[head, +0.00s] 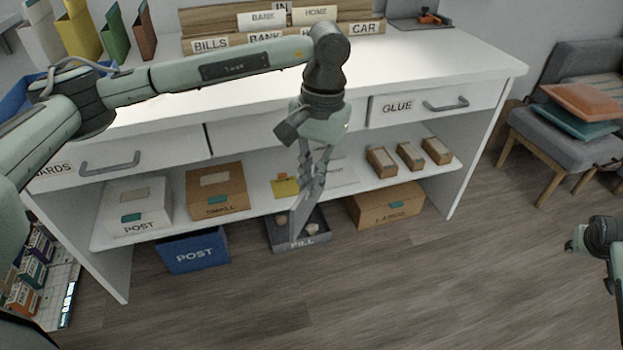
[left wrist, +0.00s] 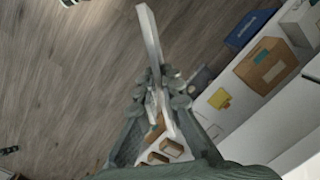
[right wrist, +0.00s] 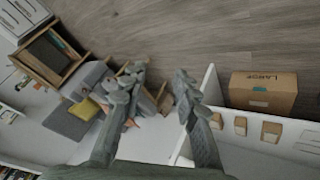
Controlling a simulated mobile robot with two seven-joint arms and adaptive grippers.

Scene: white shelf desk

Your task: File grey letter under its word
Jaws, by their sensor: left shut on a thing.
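My left gripper (head: 314,185) hangs in front of the desk, fingers pointing down, shut on a thin grey letter (head: 299,212). The letter hangs nearly edge-on in front of the lower shelf. In the left wrist view the letter (left wrist: 150,38) sticks out past the fingertips (left wrist: 160,88); any word on it cannot be read. A wooden sorter (head: 207,45) on the desk top bears the labels BILLS, BANK and CAR, partly behind my left arm. White letters reading BANK and HOME stand in it. My right gripper (right wrist: 160,82) is open and empty, away from the desk.
Drawers, one labelled GLUE (head: 432,105), lie under the desk top. Boxes marked POST and SMALL (head: 217,190) stand on the shelf. A blue POST bin (head: 193,251), a FILL tray (head: 318,236) and a LARGE box (head: 388,207) are below. A chair (head: 575,120) is at right.

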